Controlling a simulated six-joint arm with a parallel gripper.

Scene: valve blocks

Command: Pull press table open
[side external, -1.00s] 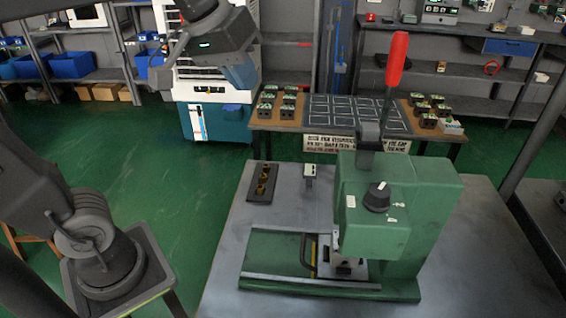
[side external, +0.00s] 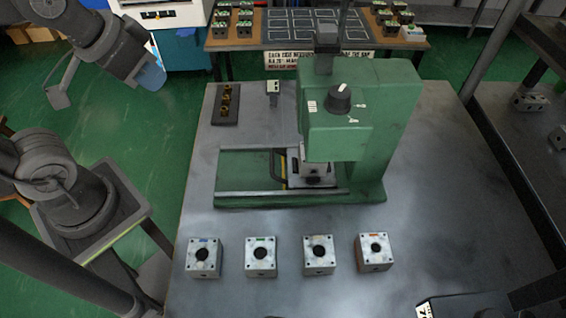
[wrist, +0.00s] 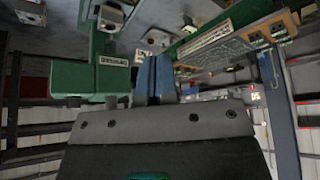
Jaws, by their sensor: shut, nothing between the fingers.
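The green press (side external: 355,115) stands on the grey workbench in the side view. Its metal press table (side external: 313,178) sits under the press head, at the right end of the rails. A dark handle with a yellow strip (side external: 280,167) is on the table's left side. The open part of the rail frame (side external: 245,168) to the left is empty. My gripper (side external: 152,76) is in the air left of the press, clear of the handle. Its blue fingers (wrist: 153,77) are together and empty in the wrist view. A green body, seemingly the press (wrist: 75,78), shows left of them.
Several valve blocks (side external: 261,257) stand in a row along the bench front. A dark tray with brass parts (side external: 227,104) and a small upright piece (side external: 273,90) lie behind the rails. A back table (side external: 240,42) carries more blocks.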

